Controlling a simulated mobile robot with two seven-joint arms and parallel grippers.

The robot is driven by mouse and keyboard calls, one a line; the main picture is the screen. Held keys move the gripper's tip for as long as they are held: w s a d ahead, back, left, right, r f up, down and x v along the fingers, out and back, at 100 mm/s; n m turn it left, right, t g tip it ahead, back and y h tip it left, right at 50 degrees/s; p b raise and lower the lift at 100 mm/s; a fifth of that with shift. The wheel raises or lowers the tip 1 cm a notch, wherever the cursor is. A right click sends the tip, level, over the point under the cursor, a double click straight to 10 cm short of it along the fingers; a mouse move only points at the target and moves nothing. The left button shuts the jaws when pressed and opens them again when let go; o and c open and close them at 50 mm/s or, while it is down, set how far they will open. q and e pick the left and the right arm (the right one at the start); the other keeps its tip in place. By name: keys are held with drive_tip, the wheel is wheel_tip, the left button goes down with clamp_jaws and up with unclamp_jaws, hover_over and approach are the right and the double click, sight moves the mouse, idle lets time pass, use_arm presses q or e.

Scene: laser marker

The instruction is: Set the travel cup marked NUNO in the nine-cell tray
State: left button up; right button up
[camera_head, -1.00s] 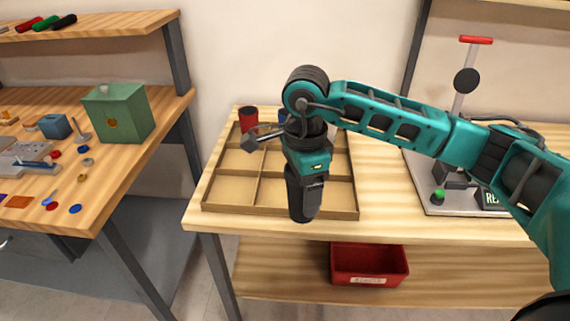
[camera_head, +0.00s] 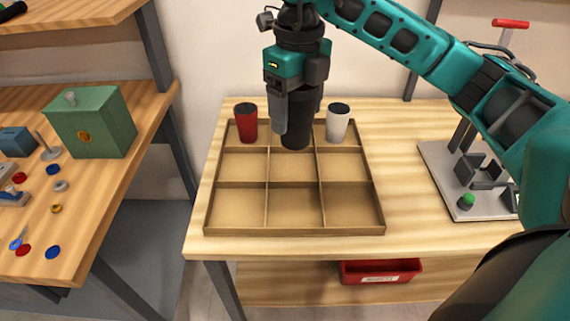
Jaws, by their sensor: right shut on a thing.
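My right gripper (camera_head: 292,103) points down over the back row of the nine-cell tray (camera_head: 295,231) and is shut on a black travel cup (camera_head: 296,132). The cup is upright, and its base appears at the back middle cell, near that cell's front divider. I cannot tell whether it touches the tray floor or is just above it. No name is readable on it. A red cup (camera_head: 246,127) with a dark lid stands in the back left cell. A white cup (camera_head: 338,125) with a dark lid stands in the back right cell. My left gripper is not in view.
The middle and front rows of the tray are empty. A press-like device (camera_head: 478,185) with a red handle stands on the right of the table. A red bin (camera_head: 381,272) sits on the shelf below. A green box (camera_head: 91,121) stands on the left bench.

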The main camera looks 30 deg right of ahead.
drive_tip(key=shift+s+f+b, duration=0.2)
drive_tip(key=shift+f+b, duration=0.4)
drive_tip(key=shift+f, duration=9.2)
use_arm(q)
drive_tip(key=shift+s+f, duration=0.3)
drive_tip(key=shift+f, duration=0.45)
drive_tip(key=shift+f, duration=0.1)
use_arm(e)
drive_tip(key=shift+o, duration=1.4)
drive_tip(key=shift+f, duration=0.1)
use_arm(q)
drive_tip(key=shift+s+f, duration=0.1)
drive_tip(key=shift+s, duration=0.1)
use_arm(e)
drive_tip(key=o, duration=0.4)
drive_tip(key=shift+o, duration=0.2)
